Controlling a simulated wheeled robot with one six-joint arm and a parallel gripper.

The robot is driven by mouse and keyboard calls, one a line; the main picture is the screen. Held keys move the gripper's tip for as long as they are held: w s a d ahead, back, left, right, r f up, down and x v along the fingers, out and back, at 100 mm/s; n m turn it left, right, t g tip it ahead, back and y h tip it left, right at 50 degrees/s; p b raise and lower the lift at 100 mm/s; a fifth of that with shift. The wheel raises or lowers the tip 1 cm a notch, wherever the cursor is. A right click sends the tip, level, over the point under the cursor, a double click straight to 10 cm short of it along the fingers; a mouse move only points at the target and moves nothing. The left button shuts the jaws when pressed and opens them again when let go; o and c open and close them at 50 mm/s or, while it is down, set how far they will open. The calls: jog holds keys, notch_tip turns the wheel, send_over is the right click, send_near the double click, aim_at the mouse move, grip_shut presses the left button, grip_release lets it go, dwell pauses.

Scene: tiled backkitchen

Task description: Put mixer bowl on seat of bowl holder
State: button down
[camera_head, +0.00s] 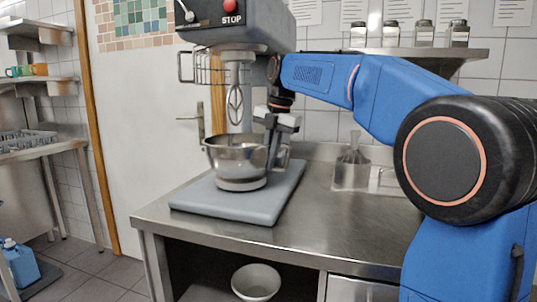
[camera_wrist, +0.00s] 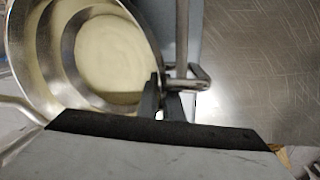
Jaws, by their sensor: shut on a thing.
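The steel mixer bowl (camera_head: 222,157) is upright above the grey mixer base (camera_head: 215,202), below the whisk (camera_head: 235,103). A pale round seat (camera_head: 242,185) shows directly under the bowl; I cannot tell whether bowl and seat touch. My gripper (camera_head: 272,150) is at the bowl's right side, shut on it near a side handle. In the wrist view, my dark fingertips (camera_wrist: 163,100) are at the bowl's rim and metal handle (camera_wrist: 190,82). The bowl (camera_wrist: 68,45) shows a pale inside there. The fingers' exact grip is partly hidden.
The mixer head (camera_head: 235,25) overhangs the bowl, with a wire guard (camera_head: 208,68) behind the whisk. A steel counter (camera_head: 320,215) has free room at the right. A white bowl (camera_head: 256,281) sits on the lower shelf.

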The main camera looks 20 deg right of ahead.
jog(key=c, duration=1.9)
grip_release()
jog(key=shift+r, duration=0.1)
jog(key=r, duration=0.4)
jog(key=s+d+r, duration=0.1)
jog(key=r, duration=0.6)
jog(key=shift+s+d+r, duration=0.3)
jog(key=shift+s+d, duration=0.1)
